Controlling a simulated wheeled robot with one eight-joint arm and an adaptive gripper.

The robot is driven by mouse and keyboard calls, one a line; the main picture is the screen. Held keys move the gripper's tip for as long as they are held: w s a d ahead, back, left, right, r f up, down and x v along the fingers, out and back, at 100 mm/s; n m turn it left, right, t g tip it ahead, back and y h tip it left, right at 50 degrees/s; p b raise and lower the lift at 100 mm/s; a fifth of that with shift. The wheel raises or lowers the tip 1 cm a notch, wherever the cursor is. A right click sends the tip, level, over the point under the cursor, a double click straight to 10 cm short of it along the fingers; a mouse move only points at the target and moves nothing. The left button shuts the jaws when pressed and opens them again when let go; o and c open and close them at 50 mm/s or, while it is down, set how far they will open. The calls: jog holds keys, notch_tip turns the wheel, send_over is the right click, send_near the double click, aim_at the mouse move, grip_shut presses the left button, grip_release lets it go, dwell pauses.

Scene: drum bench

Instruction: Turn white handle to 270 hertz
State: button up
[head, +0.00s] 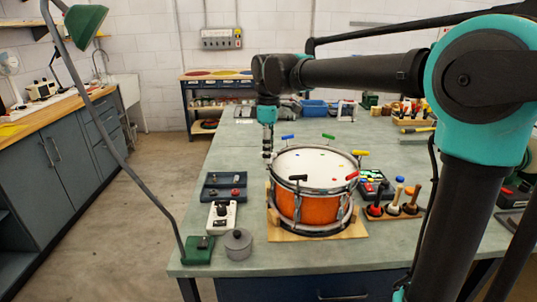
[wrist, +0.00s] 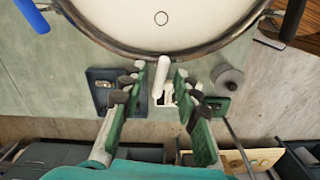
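The orange drum (head: 300,205) with a white head stands on a wooden board on the bench. Coloured handles sit around its rim: blue (head: 287,137), green (head: 327,137), yellow (head: 361,153), red (head: 352,176) and black (head: 298,178). The white handle (wrist: 160,76) shows in the wrist view at the drum's edge, between my fingertips. My gripper (wrist: 160,85) is open around it, with a gap visible on each side. In the head view my gripper (head: 268,150) points down at the drum's left rim, and the white handle is hard to make out there. No hertz reading is legible.
Mallets in a wooden stand (head: 392,209) are on the right. A green lamp (head: 86,24) arches at the left.

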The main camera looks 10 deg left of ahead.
jog(key=shift+f, duration=0.5)
grip_shut()
jog(key=shift+m, duration=0.3)
jog(key=m, duration=0.4)
jog(key=shift+m, duration=2)
